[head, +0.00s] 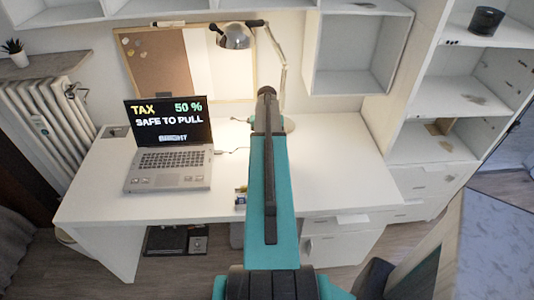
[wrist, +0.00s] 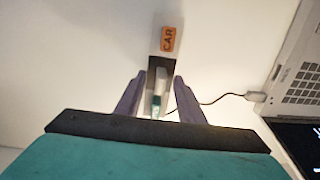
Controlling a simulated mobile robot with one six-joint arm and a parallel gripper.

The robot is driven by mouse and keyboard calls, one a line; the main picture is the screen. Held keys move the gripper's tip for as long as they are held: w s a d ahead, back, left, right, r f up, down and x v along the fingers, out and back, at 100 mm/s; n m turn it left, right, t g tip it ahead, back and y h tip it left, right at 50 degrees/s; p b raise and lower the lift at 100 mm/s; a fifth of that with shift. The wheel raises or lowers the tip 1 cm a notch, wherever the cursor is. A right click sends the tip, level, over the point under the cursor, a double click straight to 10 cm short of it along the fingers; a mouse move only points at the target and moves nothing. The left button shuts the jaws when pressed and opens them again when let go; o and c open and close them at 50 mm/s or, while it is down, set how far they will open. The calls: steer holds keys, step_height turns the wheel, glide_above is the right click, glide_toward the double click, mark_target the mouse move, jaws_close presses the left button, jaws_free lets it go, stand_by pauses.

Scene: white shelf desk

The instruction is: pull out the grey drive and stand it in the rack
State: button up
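In the wrist view, a narrow whitish block (wrist: 168,30) with an orange label reading "CAR" lies on the desk, with a black section at its near end. A slim light-grey piece with a teal end (wrist: 159,88) runs from there toward my gripper; I cannot tell if it is the grey drive. My gripper (wrist: 158,84) is open, with a finger on either side of this piece and gaps visible. In the head view my arm hides the gripper. Small blue and yellow items (head: 240,198) stand near the desk's front edge; I cannot tell if they include the rack.
An open laptop (head: 170,150) shows "TAX 50 %" and "SAFE TO PULL". A dark cable (wrist: 215,98) runs from its side toward the piece between my fingers. A lamp (head: 236,37) stands at the back. The white desk (head: 345,180) is clear on the right.

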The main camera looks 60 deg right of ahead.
steer(key=shift+f, duration=0.25)
steer(key=shift+c, duration=0.3)
jaws_close()
